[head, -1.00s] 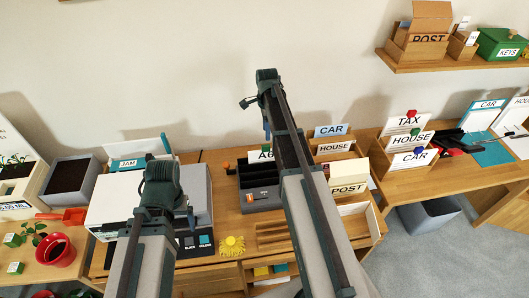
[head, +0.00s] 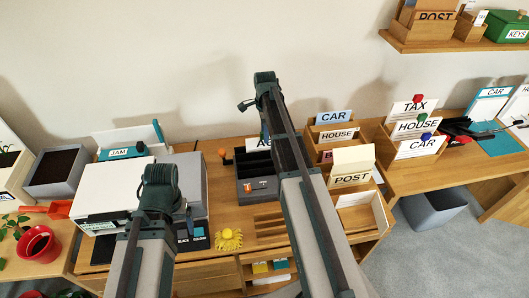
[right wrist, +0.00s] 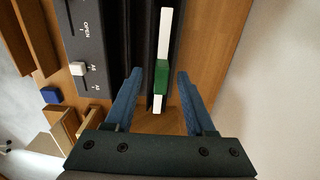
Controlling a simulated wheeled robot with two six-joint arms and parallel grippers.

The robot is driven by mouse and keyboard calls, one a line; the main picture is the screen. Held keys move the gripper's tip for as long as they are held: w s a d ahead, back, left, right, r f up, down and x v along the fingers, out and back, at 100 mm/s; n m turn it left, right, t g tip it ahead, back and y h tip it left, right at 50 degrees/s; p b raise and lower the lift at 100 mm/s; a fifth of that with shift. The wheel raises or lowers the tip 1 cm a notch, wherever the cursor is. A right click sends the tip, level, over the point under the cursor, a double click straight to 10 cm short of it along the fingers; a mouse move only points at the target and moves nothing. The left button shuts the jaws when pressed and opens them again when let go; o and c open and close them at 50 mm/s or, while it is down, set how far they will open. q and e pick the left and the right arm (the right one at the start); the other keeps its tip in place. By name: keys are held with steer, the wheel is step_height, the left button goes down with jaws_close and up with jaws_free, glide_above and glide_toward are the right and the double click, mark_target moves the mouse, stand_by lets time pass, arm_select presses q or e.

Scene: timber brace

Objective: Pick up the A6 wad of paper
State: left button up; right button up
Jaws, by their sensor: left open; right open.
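The wad of paper (right wrist: 163,38) is a narrow white strip with a green band, seen edge-on in the right wrist view. It stands in a black slot of the dark machine (right wrist: 88,40), whose slider has marks like OPEN and A6. In the head view this machine (head: 258,188) sits on the desk, partly behind my right arm; the wad cannot be made out there. My right gripper (right wrist: 160,75) is open, with one blue finger on each side of the wad and gaps between. My left gripper (head: 188,215) is open, low over the printer, its fingers barely visible.
A white and grey printer (head: 110,190) stands left of the machine. A yellow object (head: 228,240) lies in front. Wooden letter holders with a POST card (head: 351,178) stand to the right. A wall shelf (head: 430,46) is at upper right.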

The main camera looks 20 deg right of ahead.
mark_target(264, 145)
step_height(264, 145, down, 5)
steer(key=b, duration=0.5)
steer(key=shift+f, duration=0.15)
jaws_close()
